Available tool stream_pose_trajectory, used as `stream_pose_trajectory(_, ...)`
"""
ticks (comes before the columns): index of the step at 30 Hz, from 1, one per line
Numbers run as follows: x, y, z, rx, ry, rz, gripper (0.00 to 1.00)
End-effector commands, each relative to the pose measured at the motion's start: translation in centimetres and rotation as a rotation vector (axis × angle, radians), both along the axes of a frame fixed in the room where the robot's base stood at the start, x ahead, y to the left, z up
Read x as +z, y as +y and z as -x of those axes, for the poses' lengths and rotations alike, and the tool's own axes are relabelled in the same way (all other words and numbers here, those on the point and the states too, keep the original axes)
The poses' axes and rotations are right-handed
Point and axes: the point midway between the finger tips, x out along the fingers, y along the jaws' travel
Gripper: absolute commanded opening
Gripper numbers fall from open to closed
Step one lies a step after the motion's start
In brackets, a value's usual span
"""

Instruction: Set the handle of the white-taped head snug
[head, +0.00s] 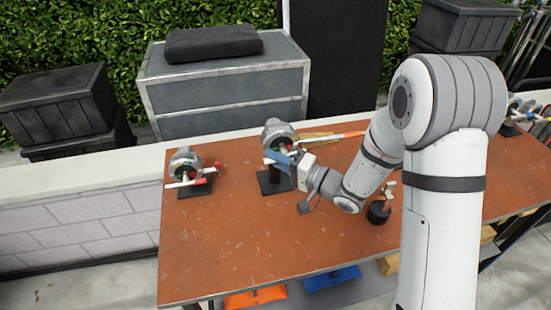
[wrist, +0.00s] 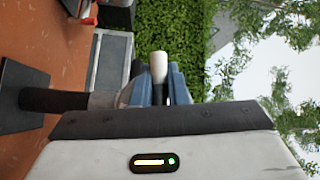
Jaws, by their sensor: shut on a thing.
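A grey grip head (head: 277,131) stands on a dark post and square base (head: 270,183) near the table's middle. My gripper (head: 278,158), with blue fingers, is at its front. In the wrist view, my gripper (wrist: 158,88) is shut on a dark handle with a white rounded end (wrist: 159,64), which sticks out past the fingers. The post (wrist: 55,100) shows at the left there. A second grey head (head: 184,161), with red and white parts, stands apart at the table's left end. I cannot tell which head carries white tape; my gripper hides much of the middle one.
The rust-brown tabletop (head: 235,240) is clear in front. A small dark round stand (head: 379,212) sits to the right, near my arm. Orange (head: 255,297) and blue (head: 331,279) bags lie below the table.

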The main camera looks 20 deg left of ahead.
Motion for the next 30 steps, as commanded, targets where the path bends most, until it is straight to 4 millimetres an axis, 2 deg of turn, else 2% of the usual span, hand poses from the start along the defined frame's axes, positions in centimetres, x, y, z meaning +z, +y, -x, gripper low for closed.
stream_pose_trajectory(11,0.0,-0.1,0.0,0.003,-0.063,0.1,0.0)
stream_pose_trajectory(30,-1.1,-0.8,-0.4,0.003,-0.365,0.594,0.0)
